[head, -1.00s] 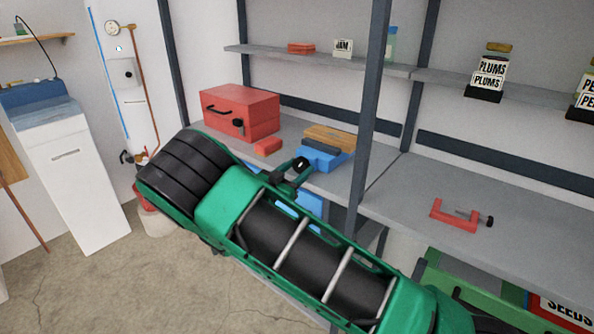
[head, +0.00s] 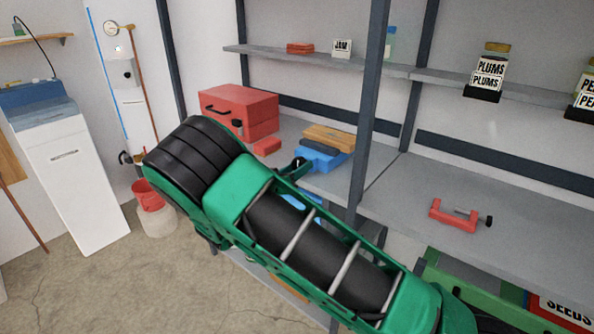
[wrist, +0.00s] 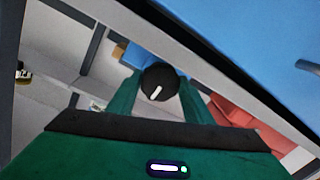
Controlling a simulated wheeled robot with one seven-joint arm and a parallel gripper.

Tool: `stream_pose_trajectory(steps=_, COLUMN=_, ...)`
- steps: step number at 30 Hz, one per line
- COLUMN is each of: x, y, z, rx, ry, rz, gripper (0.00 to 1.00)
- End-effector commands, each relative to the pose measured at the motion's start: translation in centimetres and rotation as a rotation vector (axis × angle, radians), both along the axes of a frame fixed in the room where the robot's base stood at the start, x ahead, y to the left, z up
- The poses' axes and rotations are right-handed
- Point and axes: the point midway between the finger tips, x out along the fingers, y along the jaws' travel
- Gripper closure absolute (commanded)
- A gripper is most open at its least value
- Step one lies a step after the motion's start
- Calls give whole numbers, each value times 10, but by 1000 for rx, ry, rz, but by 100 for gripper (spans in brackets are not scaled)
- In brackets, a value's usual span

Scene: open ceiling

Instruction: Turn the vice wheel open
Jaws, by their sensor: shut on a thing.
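The vice (head: 322,158) is a blue body with a wooden block on top, on the shelf at the middle of the head view. A round black knob with a white mark, which looks like the vice wheel (wrist: 159,82), sits between my green fingers in the wrist view. My gripper (wrist: 160,97) is shut on it; it also shows at the vice's front left in the head view (head: 298,167). My arm hides part of the vice's front, and the wheel is hard to make out in the head view.
A red toolbox (head: 240,112) and a small red block (head: 267,146) stand left of the vice. A dark upright post (head: 368,110) rises just right of it. A red clamp (head: 455,216) lies on the right shelf, which is otherwise mostly clear. A large blue surface (wrist: 240,40) fills the wrist view's upper right.

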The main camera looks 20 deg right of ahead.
Motion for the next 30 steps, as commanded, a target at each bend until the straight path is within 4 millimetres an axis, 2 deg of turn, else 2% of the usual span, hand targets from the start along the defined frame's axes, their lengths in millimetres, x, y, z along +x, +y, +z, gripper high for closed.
stream_pose_trajectory(steps=1, x=4, y=6, z=2, rx=-7, ry=8, rz=15, gripper=76)
stream_pose_trajectory(steps=20, x=3, y=7, z=0, rx=-42, ry=61, rz=18, gripper=76)
stream_pose_trajectory(steps=21, x=3, y=8, z=0, rx=-42, ry=61, rz=18, gripper=49)
stream_pose_trajectory(steps=23, x=3, y=7, z=0, rx=-43, ry=61, rz=17, gripper=36)
stream_pose_trajectory(steps=30, x=2, y=4, z=0, rx=-44, ry=63, rz=10, gripper=36)
